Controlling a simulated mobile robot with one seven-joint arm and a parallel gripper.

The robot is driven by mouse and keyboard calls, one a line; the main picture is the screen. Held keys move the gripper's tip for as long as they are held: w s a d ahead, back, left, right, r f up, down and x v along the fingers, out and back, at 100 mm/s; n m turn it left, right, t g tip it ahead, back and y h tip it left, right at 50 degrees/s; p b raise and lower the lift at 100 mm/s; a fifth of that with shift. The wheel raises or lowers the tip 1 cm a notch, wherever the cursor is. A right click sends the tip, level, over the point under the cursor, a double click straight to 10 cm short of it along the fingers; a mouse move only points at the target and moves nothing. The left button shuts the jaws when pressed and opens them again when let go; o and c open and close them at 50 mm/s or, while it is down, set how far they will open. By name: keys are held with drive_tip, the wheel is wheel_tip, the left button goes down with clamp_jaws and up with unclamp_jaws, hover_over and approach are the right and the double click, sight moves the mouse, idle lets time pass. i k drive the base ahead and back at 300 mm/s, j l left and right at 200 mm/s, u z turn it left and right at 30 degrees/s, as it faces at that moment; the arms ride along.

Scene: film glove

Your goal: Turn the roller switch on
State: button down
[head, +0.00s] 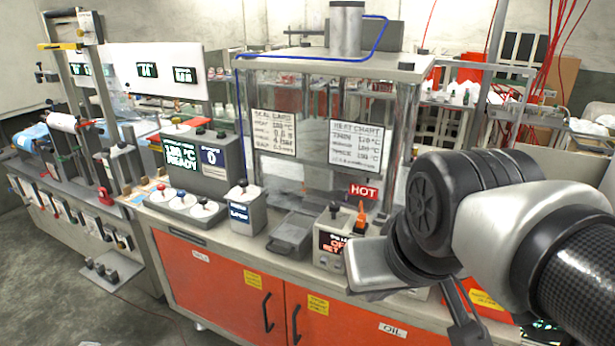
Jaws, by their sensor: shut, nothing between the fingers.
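A small cream control box (332,237) stands on the bench just left of my gripper. It has a dark display with red letters that begin "OF", partly hidden by my arm, and small knobs. An upright orange lever (361,217) stands at its right, below a red "HOT" sign (363,191). I cannot read a roller label, so which control is the roller switch is not certain. My gripper (464,325) hangs at the lower right in front of the bench, pointing down. It is shut and empty, apart from the box, with its tips near the bottom edge.
A clear-walled press (338,68) with two charts stands behind the box. A grey tray (291,233) and a white box with a black knob (244,208) stand to the left. Orange cabinet doors (235,282) form the bench front. Floor is clear at the lower left.

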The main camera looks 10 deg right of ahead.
sight(334, 206)
drive_tip(key=z, duration=0.4)
drive_tip(key=i+j+z, duration=0.15)
drive_tip(key=z, duration=0.2)
drive_tip(key=j+z, duration=0.4)
drive_tip(key=i+j+z, duration=0.1)
drive_tip(key=j+z, duration=0.25)
drive_tip(key=l, duration=0.1)
